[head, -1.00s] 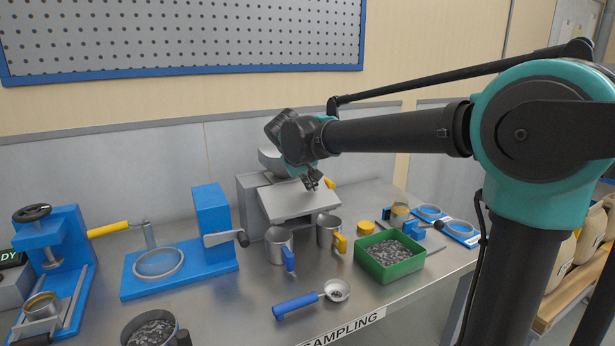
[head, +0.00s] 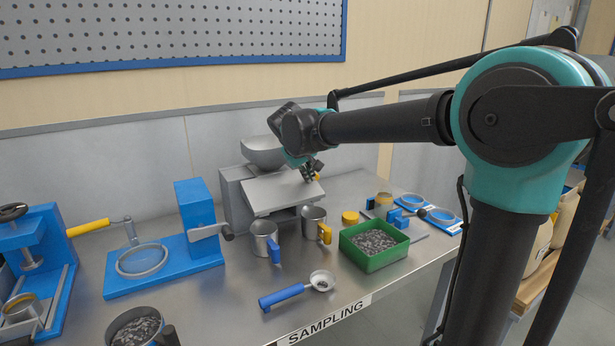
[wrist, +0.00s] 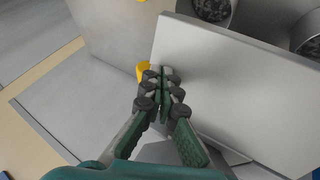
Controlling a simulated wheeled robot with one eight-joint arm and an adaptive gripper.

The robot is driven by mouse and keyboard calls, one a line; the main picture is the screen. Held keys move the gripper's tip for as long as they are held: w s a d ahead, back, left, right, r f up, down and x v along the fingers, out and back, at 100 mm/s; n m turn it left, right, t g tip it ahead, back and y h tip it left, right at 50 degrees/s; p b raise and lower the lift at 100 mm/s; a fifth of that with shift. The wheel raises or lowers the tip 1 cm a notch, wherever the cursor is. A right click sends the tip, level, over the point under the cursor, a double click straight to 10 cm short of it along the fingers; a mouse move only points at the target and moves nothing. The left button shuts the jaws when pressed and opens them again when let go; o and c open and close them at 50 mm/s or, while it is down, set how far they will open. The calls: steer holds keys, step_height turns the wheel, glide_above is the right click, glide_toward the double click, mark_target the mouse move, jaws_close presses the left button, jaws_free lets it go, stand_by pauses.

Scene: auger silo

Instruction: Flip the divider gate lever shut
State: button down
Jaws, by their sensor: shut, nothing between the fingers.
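The grey sample divider (head: 235,195) stands at the back of the bench, with a sloping plate (head: 280,192) on its front and a bowl (head: 262,152) on top. A small yellow part (head: 318,177), which looks like the gate lever's grip, shows at the plate's right end, partly hidden by my gripper. The yellow part also shows in the wrist view (wrist: 142,72), right beside my fingertips. My gripper (head: 313,172) is shut and empty at the plate's upper right edge. In the wrist view my fingers (wrist: 162,76) meet close to the plate's edge; I cannot tell whether they touch the yellow part.
Two metal cups (head: 264,240) (head: 313,218) stand in front of the divider. A green tray of dark pellets (head: 374,262), a blue-handled scoop (head: 285,296) and a yellow lid (head: 350,217) lie to the right and front. A blue sieve stand (head: 200,235) is on the left.

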steer(key=shift+w+d+n, duration=0.15)
steer(key=shift+d+n, duration=0.25)
steer(key=shift+d, duration=0.05)
steer(key=shift+w+d+n+y, duration=0.25)
steer(key=shift+d+n+y, duration=0.35)
steer(key=shift+d, duration=0.05)
steer(key=w+d+n+g+y, duration=0.2)
steer(key=w+d+n+y, duration=0.1)
steer(key=w+n, duration=0.4)
steer(key=w+d+n+g+y, duration=0.2)
steer(key=w+n+y, duration=0.2)
steer(key=w+n, duration=0.3)
steer(key=shift+w+d+n+y, duration=0.3)
steer(key=shift+w+d+n, duration=0.1)
steer(key=shift+w, duration=0.25)
steer(key=shift+s, duration=0.1)
